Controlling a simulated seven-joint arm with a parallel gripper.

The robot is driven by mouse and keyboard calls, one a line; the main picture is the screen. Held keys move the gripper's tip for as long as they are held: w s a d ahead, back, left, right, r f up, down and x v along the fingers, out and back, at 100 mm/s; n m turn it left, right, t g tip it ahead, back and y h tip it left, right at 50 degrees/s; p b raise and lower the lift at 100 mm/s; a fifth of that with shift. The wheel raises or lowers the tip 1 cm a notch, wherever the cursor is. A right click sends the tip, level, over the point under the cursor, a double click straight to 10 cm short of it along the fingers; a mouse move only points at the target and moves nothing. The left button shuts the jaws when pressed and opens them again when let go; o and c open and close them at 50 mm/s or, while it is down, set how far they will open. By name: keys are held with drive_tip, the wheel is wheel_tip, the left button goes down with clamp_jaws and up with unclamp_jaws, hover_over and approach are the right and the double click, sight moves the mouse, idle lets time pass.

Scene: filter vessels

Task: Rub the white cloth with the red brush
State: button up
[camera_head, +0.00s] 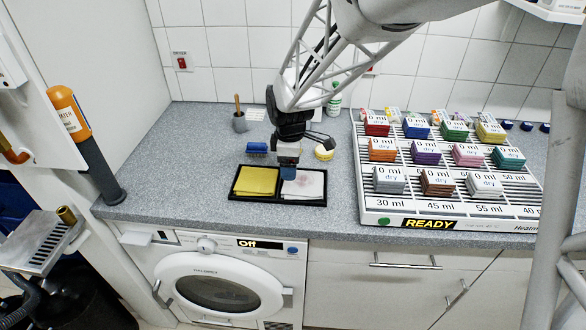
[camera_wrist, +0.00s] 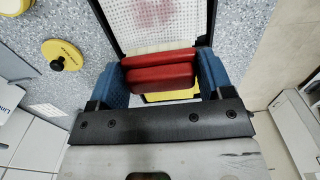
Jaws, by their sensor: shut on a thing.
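The white cloth (camera_head: 303,184) lies in the right half of a black tray (camera_head: 278,202) and carries a pinkish-red stain. In the wrist view the white cloth (camera_wrist: 140,25) fills the top, with the red stain near the top edge. My gripper (camera_head: 288,160) is over the tray, near the far side between the two cloths. Its blue fingers are shut on the red brush (camera_wrist: 158,75), whose pale bristles point toward the white cloth. I cannot tell whether the bristles touch it. The brush is mostly hidden by my gripper in the head view.
A yellow cloth (camera_head: 256,181) fills the tray's left half. A blue brush (camera_head: 257,148) lies behind the tray. A round yellow thing (camera_head: 323,153) with a black knob stands behind it to the right. A rack of coloured stacks (camera_head: 440,208) stands at right.

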drive_tip(key=shift+r, duration=2.6)
drive_tip(key=shift+f, duration=0.15)
